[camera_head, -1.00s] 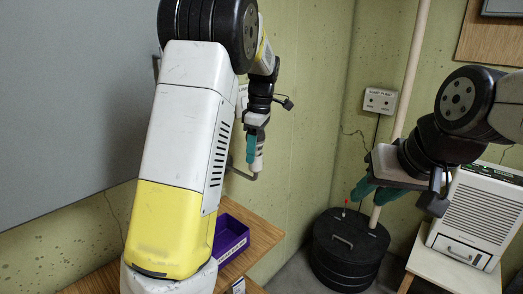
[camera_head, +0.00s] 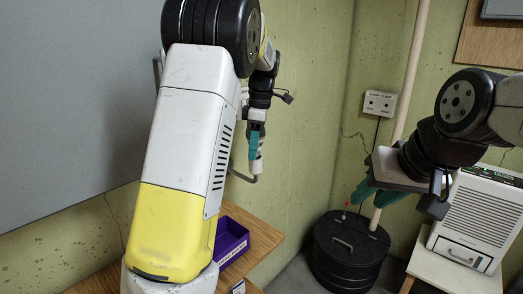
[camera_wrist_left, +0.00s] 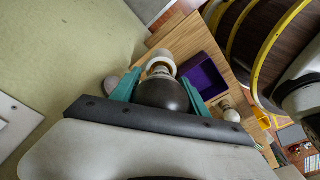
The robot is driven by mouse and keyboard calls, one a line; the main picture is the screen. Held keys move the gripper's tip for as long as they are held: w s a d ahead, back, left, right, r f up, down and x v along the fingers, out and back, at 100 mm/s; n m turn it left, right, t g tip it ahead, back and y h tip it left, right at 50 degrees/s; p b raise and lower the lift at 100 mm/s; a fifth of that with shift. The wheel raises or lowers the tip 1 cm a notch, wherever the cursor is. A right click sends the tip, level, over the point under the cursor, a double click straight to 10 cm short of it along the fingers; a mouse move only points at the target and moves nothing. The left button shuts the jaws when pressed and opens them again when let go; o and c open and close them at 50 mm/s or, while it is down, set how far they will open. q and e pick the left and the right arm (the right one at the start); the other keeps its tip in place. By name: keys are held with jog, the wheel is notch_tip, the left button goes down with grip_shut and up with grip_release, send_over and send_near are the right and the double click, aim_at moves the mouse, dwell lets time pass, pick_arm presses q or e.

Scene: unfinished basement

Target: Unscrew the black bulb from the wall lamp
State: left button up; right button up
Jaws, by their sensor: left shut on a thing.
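In the left wrist view the black bulb (camera_wrist_left: 163,96) sits between the two teal fingers of my left gripper (camera_wrist_left: 160,90), which is shut on it. Beyond the bulb, its metallic neck shows at the mouth of the white lamp socket (camera_wrist_left: 160,58); I cannot tell how far the threads are engaged. In the head view my left gripper (camera_head: 255,143) is just above the wall lamp's white socket (camera_head: 257,165) on its bent arm, and the bulb is not clearly visible. My right gripper (camera_head: 375,194) is open and empty, well right of the lamp.
A purple bin (camera_head: 231,240) stands on the wooden table (camera_head: 262,238) below the lamp; it also shows in the left wrist view (camera_wrist_left: 200,76). A pale round bulb (camera_wrist_left: 231,115) lies near it. A black sump lid (camera_head: 345,252) and a white dehumidifier (camera_head: 478,218) are at right.

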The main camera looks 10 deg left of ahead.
pick_arm(q)
jog(key=shift+r, duration=1.5)
